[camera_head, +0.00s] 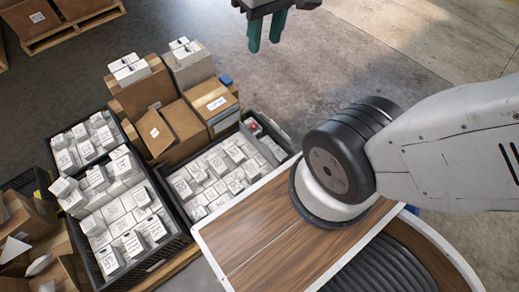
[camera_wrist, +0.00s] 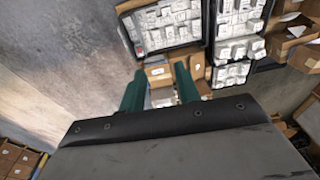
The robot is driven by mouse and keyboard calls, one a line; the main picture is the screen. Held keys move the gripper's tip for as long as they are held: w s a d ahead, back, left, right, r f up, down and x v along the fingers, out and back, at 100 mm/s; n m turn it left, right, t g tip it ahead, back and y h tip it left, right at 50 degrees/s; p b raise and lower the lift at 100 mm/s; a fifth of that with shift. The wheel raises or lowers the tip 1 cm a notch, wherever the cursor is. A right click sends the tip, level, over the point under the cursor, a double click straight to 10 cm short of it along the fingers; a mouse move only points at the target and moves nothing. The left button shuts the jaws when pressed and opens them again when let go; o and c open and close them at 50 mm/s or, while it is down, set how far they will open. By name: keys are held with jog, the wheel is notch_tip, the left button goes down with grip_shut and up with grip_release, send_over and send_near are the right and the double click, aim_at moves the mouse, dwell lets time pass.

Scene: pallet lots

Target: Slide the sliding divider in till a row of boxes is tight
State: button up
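A dark crate (camera_head: 186,222) holds rows of small white boxes (camera_head: 215,178); a thin dark strip (camera_head: 257,143), perhaps the sliding divider, crosses it near its right end. Beyond the strip is a narrow compartment with a few boxes and a red item. I cannot tell whether the row is tight. A crate of white boxes also shows at the top of the wrist view (camera_wrist: 166,48). My gripper (camera_head: 264,45) has two green fingers, apart and empty, high up and away from the crates. The fingers also show in the wrist view (camera_wrist: 158,72).
Two more crates of white boxes (camera_head: 119,220) (camera_head: 88,140) stand at the left. Cardboard boxes (camera_head: 150,90) are stacked behind the middle crate. Open cartons (camera_head: 30,215) lie at far left. A pallet (camera_head: 60,35) stands at the back. The floor (camera_head: 330,70) under my gripper is clear.

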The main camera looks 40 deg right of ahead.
jog(key=w+f, duration=0.5)
jog(key=w, duration=0.6)
jog(key=w+d+f+y, duration=0.1)
jog(key=w+d+f, duration=0.2)
jog(key=w+f, duration=1.1)
jog(key=g+h, duration=0.1)
jog(key=h, duration=0.3)
send_near(268, 148)
jog(key=x, duration=0.8)
jog(key=shift+r, duration=0.1)
grip_shut()
